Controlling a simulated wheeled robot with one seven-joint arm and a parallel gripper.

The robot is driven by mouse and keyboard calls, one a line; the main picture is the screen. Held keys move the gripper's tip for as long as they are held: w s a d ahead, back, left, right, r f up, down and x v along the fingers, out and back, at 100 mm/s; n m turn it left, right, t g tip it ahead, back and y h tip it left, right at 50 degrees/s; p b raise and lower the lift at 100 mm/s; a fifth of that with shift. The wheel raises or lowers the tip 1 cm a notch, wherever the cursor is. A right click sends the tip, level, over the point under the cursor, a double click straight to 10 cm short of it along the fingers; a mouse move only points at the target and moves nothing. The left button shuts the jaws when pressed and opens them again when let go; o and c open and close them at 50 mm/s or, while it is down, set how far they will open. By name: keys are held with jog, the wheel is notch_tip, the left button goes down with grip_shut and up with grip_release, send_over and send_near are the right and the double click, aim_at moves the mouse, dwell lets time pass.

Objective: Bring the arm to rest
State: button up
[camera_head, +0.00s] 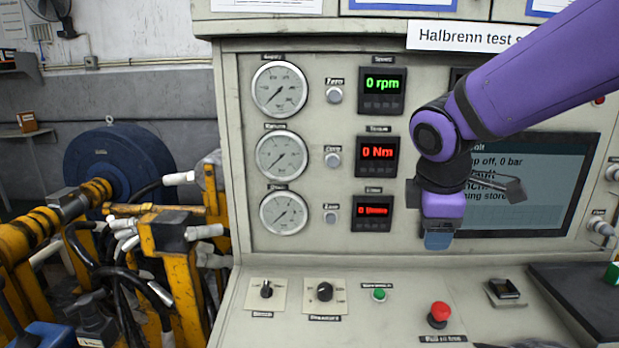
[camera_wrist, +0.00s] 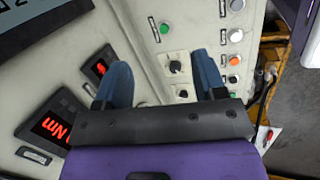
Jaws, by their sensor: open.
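My purple arm (camera_head: 540,70) reaches in from the upper right across the test stand. My gripper (camera_head: 438,240) hangs from it, pointing down, in front of the dark screen and above the console ledge. In the wrist view my gripper (camera_wrist: 160,62) shows two blue fingers spread apart with nothing between them. It is apart from the panel, and the knobs and buttons show beyond the fingers.
The grey screen (camera_head: 540,205) is partly hidden by my arm. On the ledge below are a red mushroom button (camera_head: 439,313), a green button (camera_head: 379,294) and two black knobs (camera_head: 324,291). Gauges (camera_head: 280,89) and red and green displays (camera_head: 382,90) are left of my gripper.

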jog(key=s+d+r+m+t+y, duration=0.1)
jog(key=s+d+r+m, duration=0.1)
jog(key=s+d+m, duration=0.3)
jog(key=s+d+r+m+y, duration=0.1)
jog(key=s+d+r+m, duration=0.2)
jog(key=s+m, duration=0.7)
jog(key=shift+s+d+r+m+t, duration=0.15)
jog(key=shift+s+d+m+t, duration=0.3)
jog(key=shift+d, duration=0.6)
dwell(0.5)
